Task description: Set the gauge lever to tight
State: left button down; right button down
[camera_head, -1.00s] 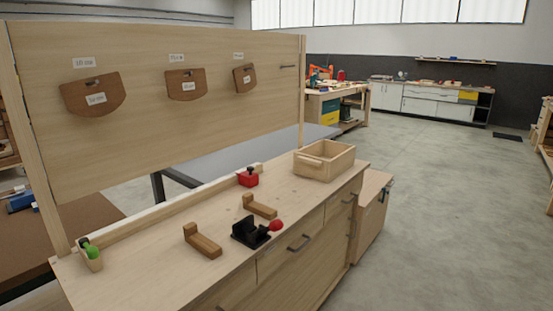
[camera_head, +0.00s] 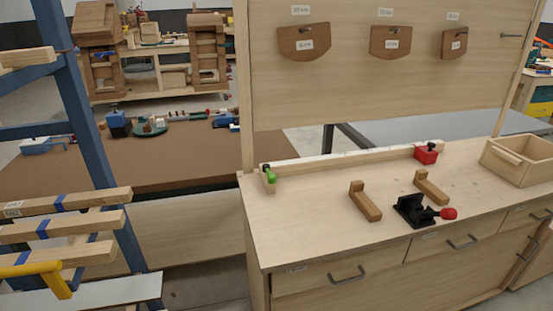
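Which part is the gauge lever is not marked. On the wooden workbench (camera_head: 310,235), a black fixture (camera_head: 410,210) near the front has an arm ending in a red knob (camera_head: 448,213) that points right. At the bench's back left corner stands a small wooden piece with a green-handled part (camera_head: 270,178). A red block with a black knob (camera_head: 426,155) sits on the pale fence (camera_head: 350,158) along the back edge. No tight marking is readable. Neither of my grippers is in view.
Two L-shaped wooden pieces (camera_head: 365,202) (camera_head: 431,187) lie near the black fixture. A wooden box (camera_head: 521,158) stands at the right. Brown templates (camera_head: 304,42) hang on the upright panel. A blue rack with wooden bars (camera_head: 92,140) is at the left. The bench's left front is clear.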

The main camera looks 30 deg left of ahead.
aim_at(272, 177)
jog(key=u, duration=1.05)
jog(key=k+j+u, duration=0.1)
jog(key=k+j, duration=0.05)
